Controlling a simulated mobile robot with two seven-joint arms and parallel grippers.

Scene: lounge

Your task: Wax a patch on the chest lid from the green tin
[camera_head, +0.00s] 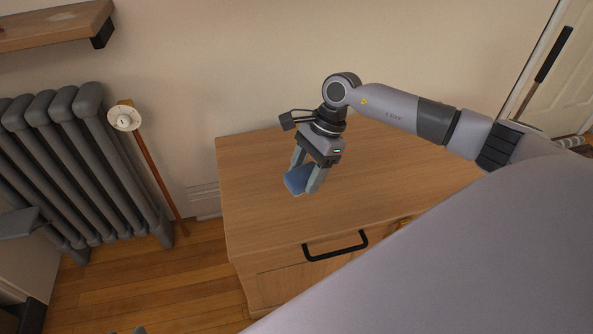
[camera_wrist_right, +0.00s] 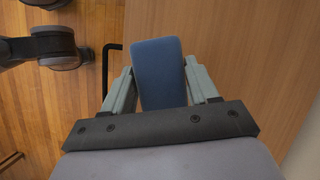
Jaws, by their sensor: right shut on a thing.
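The wooden chest (camera_head: 255,200) stands against the wall, with a flat lid and a black bar handle (camera_head: 335,246) at its front. My right gripper (camera_head: 304,180) is shut on a blue pad (camera_head: 297,181), low over the left part of the lid. I cannot tell whether the pad touches the lid. In the right wrist view the blue pad (camera_wrist_right: 160,72) sits between the two fingers. I see no green tin; my own arm and body hide the right part of the chest.
A grey radiator (camera_head: 85,160) stands at the left, with a brown pole (camera_head: 155,170) leaning beside it. A wooden shelf (camera_head: 55,28) is on the wall at upper left. The visible lid around the pad is clear. A white door (camera_head: 565,80) is at the far right.

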